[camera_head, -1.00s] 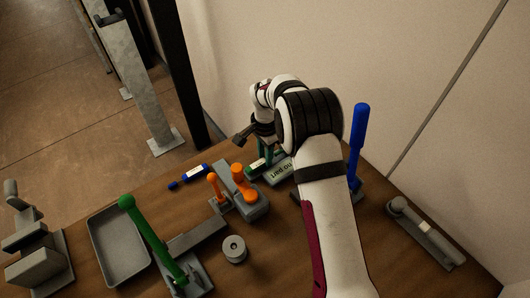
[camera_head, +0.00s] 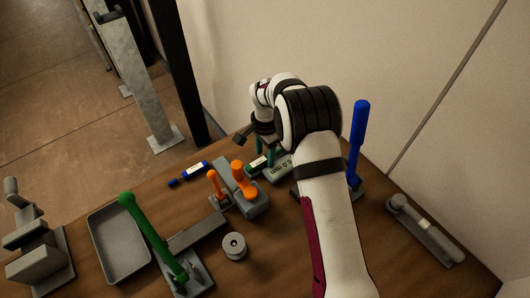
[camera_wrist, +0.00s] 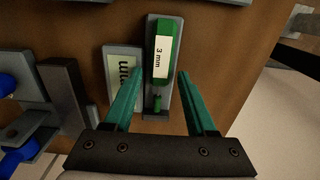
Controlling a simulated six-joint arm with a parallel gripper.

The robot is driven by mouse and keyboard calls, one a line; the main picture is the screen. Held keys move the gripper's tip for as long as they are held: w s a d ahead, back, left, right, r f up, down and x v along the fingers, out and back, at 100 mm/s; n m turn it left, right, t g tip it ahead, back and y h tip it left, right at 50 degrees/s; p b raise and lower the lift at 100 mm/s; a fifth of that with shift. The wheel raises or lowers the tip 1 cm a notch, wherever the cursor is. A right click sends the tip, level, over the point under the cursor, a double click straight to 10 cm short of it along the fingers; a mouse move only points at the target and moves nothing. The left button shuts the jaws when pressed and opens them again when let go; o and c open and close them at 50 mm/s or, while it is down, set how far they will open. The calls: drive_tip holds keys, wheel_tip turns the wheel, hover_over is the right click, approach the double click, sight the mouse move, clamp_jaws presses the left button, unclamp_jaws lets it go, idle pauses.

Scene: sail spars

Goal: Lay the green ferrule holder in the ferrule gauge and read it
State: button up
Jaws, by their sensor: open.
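The green ferrule holder (camera_wrist: 163,50), with a white "3 mm" label, lies lengthwise in the grey trough of the ferrule gauge (camera_wrist: 150,100) in the wrist view. Its thin green end points toward my gripper's base. My gripper (camera_wrist: 158,73) is open, with one teal finger on each side of the holder and gaps between. The gauge's pale display (camera_wrist: 122,75) stands beside the trough, its text turned sideways, with "mm" showing and the rest cut off by a finger. In the head view, the display (camera_head: 281,167) is small and upside down; the holder (camera_head: 257,163) is partly hidden.
A blue holder (camera_head: 188,174) lies left of the gauge. Orange-handled (camera_head: 242,181), green-handled (camera_head: 150,235) and blue-handled (camera_head: 358,140) fixtures stand around. A grey tray (camera_head: 97,232) is empty. A round grey piece (camera_head: 234,246) and a grey gauge-like bar (camera_head: 425,229) sit nearer the front.

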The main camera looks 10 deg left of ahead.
drive_tip(key=shift+r, duration=3.55)
drive_tip(key=shift+r, duration=0.1)
wheel_tip(320, 180, up, 6)
hover_over(277, 172)
drive_tip(key=s+d+r+n, duration=0.1)
drive_tip(key=s+d+r, duration=0.3)
drive_tip(key=s+r, duration=0.15)
drive_tip(key=s+d+n+y, duration=0.1)
drive_tip(key=s+d, duration=0.2)
drive_tip(key=s, duration=0.9)
drive_tip(key=s+d+r+n, duration=0.1)
drive_tip(key=s+d, duration=0.2)
drive_tip(key=s, duration=0.9)
drive_tip(key=shift+d+y, duration=0.15)
drive_tip(key=shift+y, duration=0.25)
